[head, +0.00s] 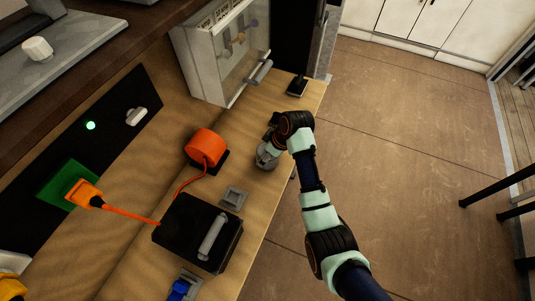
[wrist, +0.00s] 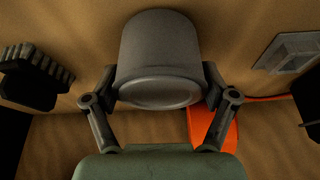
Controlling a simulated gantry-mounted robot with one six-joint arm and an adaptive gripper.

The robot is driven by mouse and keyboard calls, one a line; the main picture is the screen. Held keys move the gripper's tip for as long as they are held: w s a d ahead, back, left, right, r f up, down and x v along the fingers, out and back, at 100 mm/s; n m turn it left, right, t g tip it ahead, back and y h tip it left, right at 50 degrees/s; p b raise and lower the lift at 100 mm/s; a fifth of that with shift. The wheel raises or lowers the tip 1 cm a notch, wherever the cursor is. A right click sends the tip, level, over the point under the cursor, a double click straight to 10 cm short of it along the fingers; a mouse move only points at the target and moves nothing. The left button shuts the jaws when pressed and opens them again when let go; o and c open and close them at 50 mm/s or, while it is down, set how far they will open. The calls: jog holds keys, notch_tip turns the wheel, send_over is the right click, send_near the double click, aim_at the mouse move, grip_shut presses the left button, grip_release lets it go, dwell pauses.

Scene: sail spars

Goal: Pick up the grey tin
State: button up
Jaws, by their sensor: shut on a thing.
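The grey tin (wrist: 162,48) fills the upper middle of the wrist view, a rounded dark grey body with its round end towards the camera. My gripper (wrist: 160,90) has a finger on each side of it and is shut on it. In the head view the tin (head: 266,160) shows partly beneath my gripper (head: 271,147), near the wooden counter's right edge. My wrist hides part of it. I cannot tell whether it touches the counter.
An orange cylinder (head: 206,147) on a black base stands left of the tin. A black box with a grey handle (head: 212,237) and a small grey plate (head: 233,197) lie nearer. A glass-fronted cabinet (head: 225,55) stands behind. The counter edge drops to open floor at right.

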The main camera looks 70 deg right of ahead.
notch_tip(320, 180, up, 20)
jog(key=p, duration=0.5)
jog(key=shift+f, duration=0.2)
